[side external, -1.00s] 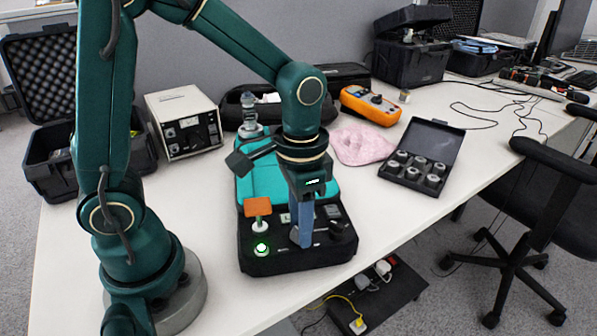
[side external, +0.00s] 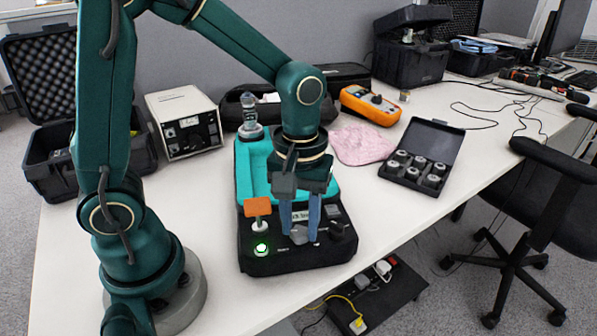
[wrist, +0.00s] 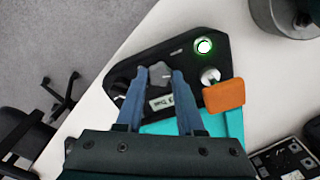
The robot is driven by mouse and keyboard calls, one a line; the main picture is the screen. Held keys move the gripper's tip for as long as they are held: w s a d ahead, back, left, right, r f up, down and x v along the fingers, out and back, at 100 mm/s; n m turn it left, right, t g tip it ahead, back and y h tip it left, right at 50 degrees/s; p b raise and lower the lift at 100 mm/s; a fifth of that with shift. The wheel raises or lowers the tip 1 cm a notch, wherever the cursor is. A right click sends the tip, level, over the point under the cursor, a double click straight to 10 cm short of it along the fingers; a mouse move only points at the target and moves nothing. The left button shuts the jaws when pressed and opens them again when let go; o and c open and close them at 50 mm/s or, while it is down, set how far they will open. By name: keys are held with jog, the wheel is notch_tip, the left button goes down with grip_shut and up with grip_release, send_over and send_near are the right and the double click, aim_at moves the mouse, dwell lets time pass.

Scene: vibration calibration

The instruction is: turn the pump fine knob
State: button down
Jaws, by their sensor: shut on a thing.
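The calibrator (side external: 262,262) is a black and teal unit on the white table, with its control panel at the front. The pump fine knob, a grey lobed knob (side external: 299,235), sits on this panel; it also shows in the wrist view (wrist: 160,74). My gripper (side external: 301,238) points down at the panel, its two blue fingers on either side of the knob and shut on it. The fingertips (wrist: 159,77) hide parts of the knob's sides.
An orange-topped lever (side external: 258,207) and a green-lit button (side external: 261,249) stand left of my fingers. A black knob (side external: 337,230) is close on the right. A glass-topped fitting (side external: 249,112) rises at the unit's back. A pink cloth (side external: 362,146) lies behind right.

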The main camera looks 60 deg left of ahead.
aim_at(300, 230)
jog(key=shift+n, duration=1.1)
jog(key=c, duration=0.5)
grip_release()
jog(key=shift+r, duration=2.65)
